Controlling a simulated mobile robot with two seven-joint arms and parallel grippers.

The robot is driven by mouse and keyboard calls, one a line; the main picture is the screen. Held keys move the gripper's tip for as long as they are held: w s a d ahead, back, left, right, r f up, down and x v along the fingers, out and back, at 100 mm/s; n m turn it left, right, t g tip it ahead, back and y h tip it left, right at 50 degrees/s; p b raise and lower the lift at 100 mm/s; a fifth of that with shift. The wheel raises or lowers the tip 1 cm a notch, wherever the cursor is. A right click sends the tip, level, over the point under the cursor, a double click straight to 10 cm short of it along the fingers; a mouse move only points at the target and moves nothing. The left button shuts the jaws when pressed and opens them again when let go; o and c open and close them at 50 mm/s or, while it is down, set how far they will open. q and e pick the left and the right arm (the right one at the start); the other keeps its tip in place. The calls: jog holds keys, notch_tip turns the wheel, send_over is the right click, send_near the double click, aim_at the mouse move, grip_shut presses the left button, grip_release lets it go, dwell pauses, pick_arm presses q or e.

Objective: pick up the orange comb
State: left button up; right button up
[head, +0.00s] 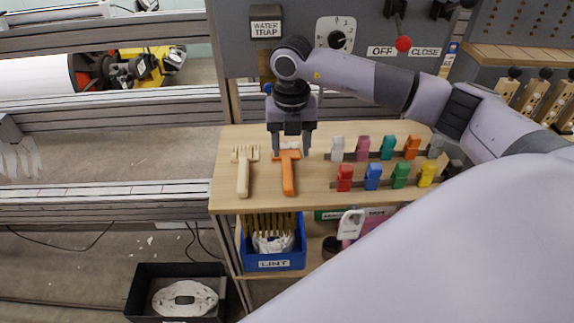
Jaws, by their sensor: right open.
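The orange comb (289,178) lies on the wooden shelf, its handle toward me and its pale-edged head away from me. My right gripper (291,150) is open above the comb's head, pointing down, with one finger on each side of it. I cannot tell how far the fingertips are above the wood. The left gripper is not in view.
A cream comb (243,172) lies just left of the orange one. Two rows of coloured clips (372,177) stand to the right on the wooden shelf (318,199). A blue lint bin (274,262) sits below. A panel with knobs (337,40) rises behind.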

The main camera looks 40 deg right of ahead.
aim_at(288, 168)
jog(key=f, duration=0.5)
jog(key=shift+a+f, duration=0.25)
jog(key=shift+a, duration=0.15)
jog(key=shift+c, duration=0.3)
grip_shut()
jog(key=shift+r, duration=0.15)
